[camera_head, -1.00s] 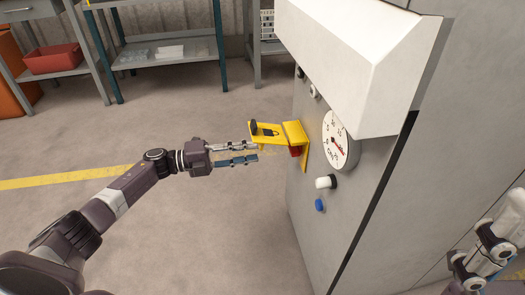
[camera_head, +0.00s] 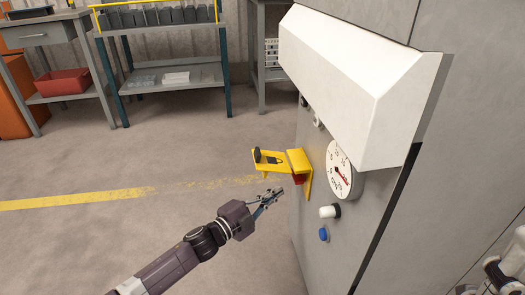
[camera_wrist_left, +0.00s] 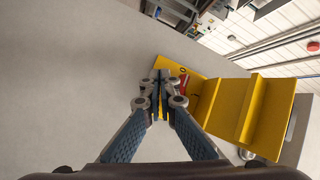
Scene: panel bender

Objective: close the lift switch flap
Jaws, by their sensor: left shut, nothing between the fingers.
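The yellow lift switch flap (camera_head: 272,160) stands open in the head view, sticking out to the left from its yellow bracket (camera_head: 301,163) on the grey machine. A red switch part (camera_head: 297,180) shows under the bracket. My left gripper (camera_head: 279,191) is shut and empty, below the flap and close to the machine front. In the left wrist view the closed fingertips (camera_wrist_left: 161,78) overlap the yellow flap (camera_wrist_left: 169,65) in the picture; I cannot tell whether they touch it. The bracket (camera_wrist_left: 240,110) is to the right. Only links of my right arm show at the lower right.
A round gauge (camera_head: 343,170), a white knob (camera_head: 329,211) and a blue button (camera_head: 323,234) sit on the machine face right of the flap. A white hood (camera_head: 345,70) juts out above. The floor to the left is clear; shelves stand behind.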

